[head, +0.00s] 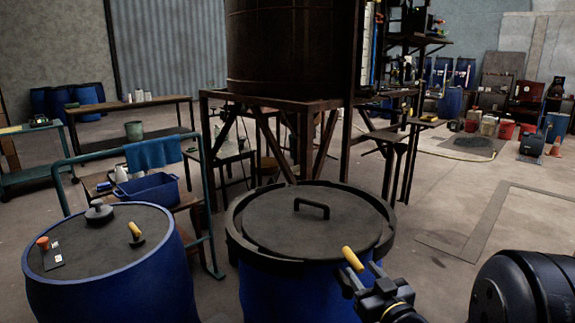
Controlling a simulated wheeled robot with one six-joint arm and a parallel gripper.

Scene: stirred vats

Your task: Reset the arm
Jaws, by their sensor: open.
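My gripper (362,275) is at the lower right of centre in the head view, at the right front edge of a blue vat (260,292). Its jaws are open. A short yellow handle (352,259) stands just beyond the fingertips, close to them; I cannot tell whether they touch it. The vat has a dark round lid (270,220) with a black bar handle (311,208) on top, and the lid lies flat inside a black rim.
A second blue vat (110,290) stands at the left, with a yellow-handled lever (136,233) and an orange knob (43,242) on top. Behind are a teal-railed cart with a blue bin (148,190) and a rusty tank (285,50) on a metal stand.

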